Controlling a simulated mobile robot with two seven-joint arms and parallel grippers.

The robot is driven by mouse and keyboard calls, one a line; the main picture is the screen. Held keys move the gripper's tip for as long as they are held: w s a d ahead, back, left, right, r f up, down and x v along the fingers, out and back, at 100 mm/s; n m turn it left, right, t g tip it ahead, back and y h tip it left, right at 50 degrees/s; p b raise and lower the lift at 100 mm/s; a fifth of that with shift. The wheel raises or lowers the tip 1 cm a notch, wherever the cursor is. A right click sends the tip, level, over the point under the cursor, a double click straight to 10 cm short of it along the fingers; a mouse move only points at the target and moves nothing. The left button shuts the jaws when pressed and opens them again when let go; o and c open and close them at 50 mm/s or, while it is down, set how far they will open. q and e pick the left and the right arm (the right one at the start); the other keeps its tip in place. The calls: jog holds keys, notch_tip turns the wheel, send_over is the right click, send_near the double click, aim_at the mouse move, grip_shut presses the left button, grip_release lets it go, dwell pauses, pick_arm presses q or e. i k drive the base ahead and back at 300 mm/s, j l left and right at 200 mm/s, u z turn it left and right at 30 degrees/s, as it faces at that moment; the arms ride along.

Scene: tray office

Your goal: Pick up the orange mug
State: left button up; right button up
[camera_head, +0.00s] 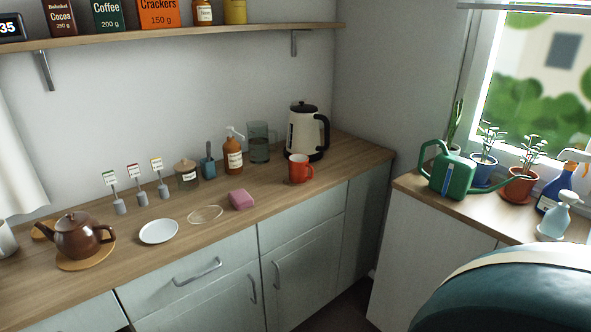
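The orange mug (298,169) stands upright on the wooden counter (330,168), near its right end. It looks red-orange, and its handle points to the right. The cream and black kettle (304,133) stands close behind it. The mug's front is unobstructed. Neither of my grippers shows in the head view.
A pink block (241,199), a clear oval dish (205,214) and a white plate (158,231) lie left of the mug. A pump bottle (233,156) and a glass jug (259,143) stand behind. A dark rounded object (510,295) fills the lower right. The counter before the mug is clear.

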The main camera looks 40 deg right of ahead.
aim_at(298, 164)
jog(key=z, duration=1.3)
jog(key=i+z, duration=0.5)
jog(key=z, duration=0.15)
